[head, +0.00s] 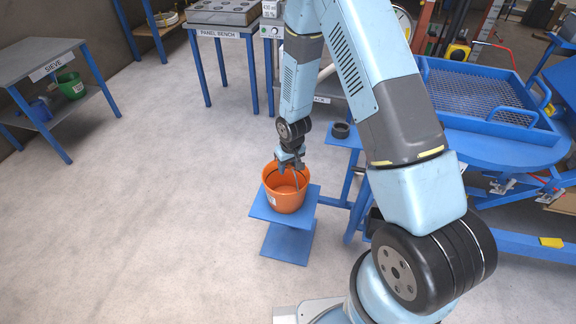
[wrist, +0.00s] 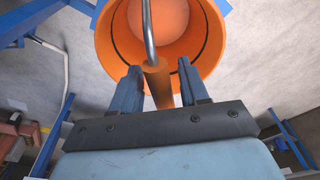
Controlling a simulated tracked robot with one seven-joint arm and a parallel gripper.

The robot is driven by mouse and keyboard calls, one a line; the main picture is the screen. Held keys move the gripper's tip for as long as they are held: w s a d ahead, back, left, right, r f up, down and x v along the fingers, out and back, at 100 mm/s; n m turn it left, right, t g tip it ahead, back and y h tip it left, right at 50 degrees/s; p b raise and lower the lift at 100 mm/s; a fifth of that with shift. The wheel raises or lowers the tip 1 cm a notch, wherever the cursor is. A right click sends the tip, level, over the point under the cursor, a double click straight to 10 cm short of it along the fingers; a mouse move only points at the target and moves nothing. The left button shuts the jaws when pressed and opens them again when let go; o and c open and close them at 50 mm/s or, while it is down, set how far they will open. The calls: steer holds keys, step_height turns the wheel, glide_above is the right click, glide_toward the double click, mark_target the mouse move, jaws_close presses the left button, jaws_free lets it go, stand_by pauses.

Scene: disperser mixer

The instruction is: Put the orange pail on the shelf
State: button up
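The orange pail (head: 285,197) stands upright on a small blue stand (head: 263,208). In the wrist view the pail (wrist: 112,42) fills the upper middle, and its inside looks empty. Its metal handle (wrist: 149,30) stands up and carries a brown-orange grip (wrist: 157,82). My gripper (head: 290,168) is over the pail's mouth, pointing down. In the wrist view my gripper (wrist: 158,75) has its fingers apart, one on each side of the handle grip, with a gap visible at the right finger. Which shelf is meant is not clear; my arm hides part of the background.
At left, a grey table (head: 40,59) labelled SIEVE has a lower shelf (head: 88,93) with a green pail (head: 71,86) and a blue item. A panel bench (head: 225,31) stands at the back. A blue frame with a mesh tray (head: 475,95) is at right. Floor at left is clear.

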steer(key=shift+o, duration=0.4)
steer(key=shift+r, duration=0.25)
step_height(320, 180, up, 12)
steer(key=s, duration=0.1)
steer(key=shift+s+d+f, duration=0.15)
steer(key=shift+s+d, duration=0.2)
steer(key=shift+d, duration=0.1)
steer(key=s+d+r+m+t, duration=0.1)
steer(key=s+d+r, duration=0.15)
steer(key=r, duration=0.55)
steer(key=s+d+r+m, duration=0.15)
steer(key=d+r, duration=0.25)
steer(key=r, duration=0.5)
steer(key=s+d+r+t, duration=0.1)
steer(key=s+d+r, duration=0.25)
steer(key=r, duration=0.45)
steer(key=s+d+r+m+t, duration=0.1)
steer(key=s+d+r, duration=0.2)
steer(key=s+r, duration=0.3)
steer(key=s+d+r+m+t, duration=0.1)
steer(key=s+d+r, duration=0.2)
steer(key=s+r, duration=0.3)
steer(key=s, duration=0.5)
steer(key=shift+s+r+h, duration=0.15)
steer(key=shift+h, duration=0.25)
